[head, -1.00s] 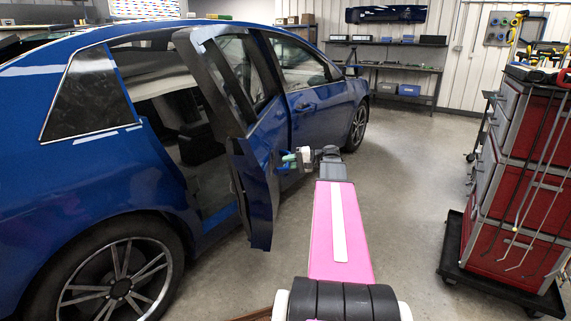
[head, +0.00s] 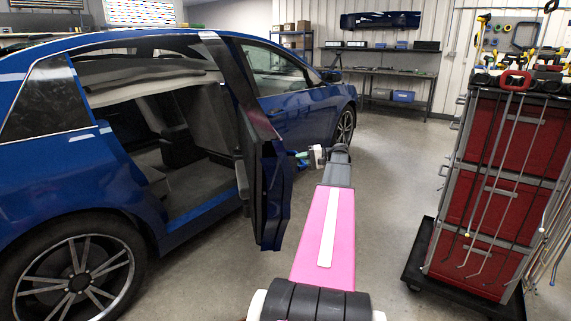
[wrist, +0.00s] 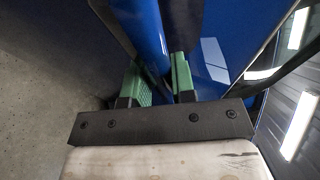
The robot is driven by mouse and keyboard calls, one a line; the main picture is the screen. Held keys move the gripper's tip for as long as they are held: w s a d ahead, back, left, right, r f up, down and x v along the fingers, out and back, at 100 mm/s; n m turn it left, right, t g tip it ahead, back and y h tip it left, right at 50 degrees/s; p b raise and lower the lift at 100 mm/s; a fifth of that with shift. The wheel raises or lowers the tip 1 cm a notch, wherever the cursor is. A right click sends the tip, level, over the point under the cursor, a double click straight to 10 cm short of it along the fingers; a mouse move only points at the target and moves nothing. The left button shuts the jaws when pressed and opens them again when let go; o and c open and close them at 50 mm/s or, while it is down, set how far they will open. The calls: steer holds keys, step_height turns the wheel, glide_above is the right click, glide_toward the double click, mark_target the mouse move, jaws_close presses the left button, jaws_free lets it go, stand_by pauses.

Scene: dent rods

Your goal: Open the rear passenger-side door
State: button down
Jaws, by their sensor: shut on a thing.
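The rear passenger-side door (head: 272,195) of the blue car (head: 185,232) stands swung well out from the body, seen nearly edge-on in the head view. The opening behind it shows the seats and the floor inside. My gripper (head: 301,157) is at the outer side of the door, partly hidden by it. In the wrist view my gripper (wrist: 161,88) has its green fingers on either side of a blue bar-like part of the door (wrist: 145,35), shut on it. The exact part held, likely the handle or an edge, is hard to tell.
A red tool cabinet (head: 500,190) hung with long rods stands at the right on a black wheeled base (head: 465,285). A workbench (head: 385,72) is along the back wall. The grey floor (head: 385,215) between car and cabinet is clear.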

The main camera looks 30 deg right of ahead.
steer(key=d, duration=0.6)
steer(key=shift+s+f, duration=0.1)
steer(key=shift+s, duration=0.15)
steer(key=shift+a, duration=0.1)
